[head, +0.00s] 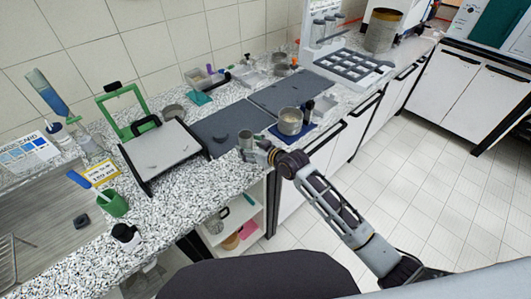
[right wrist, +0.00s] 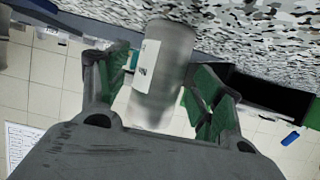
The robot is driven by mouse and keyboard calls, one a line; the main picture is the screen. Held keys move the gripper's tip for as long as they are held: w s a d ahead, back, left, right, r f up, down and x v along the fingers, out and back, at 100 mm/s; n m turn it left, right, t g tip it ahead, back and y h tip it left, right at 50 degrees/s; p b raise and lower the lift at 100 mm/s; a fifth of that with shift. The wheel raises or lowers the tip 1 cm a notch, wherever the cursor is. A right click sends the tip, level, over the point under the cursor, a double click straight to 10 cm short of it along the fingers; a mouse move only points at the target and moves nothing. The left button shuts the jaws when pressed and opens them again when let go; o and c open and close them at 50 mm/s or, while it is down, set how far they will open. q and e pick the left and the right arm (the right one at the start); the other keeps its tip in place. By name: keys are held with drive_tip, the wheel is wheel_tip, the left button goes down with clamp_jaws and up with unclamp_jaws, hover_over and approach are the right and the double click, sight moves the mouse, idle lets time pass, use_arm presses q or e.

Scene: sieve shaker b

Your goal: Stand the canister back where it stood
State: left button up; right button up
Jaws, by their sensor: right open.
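My right gripper (head: 252,149) is at the canister. In the wrist view the open green-padded fingers (right wrist: 162,90) lie on either side of it, with gaps visible on both sides. My left gripper is not in view.
Dark mats (head: 222,128) lie behind and right of the canister. A pot (head: 290,121) stands on a blue mat to the right. An open shelf (head: 238,222) is below the counter.

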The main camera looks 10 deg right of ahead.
drive_tip(key=v, duration=0.9)
drive_tip(key=shift+s, duration=0.2)
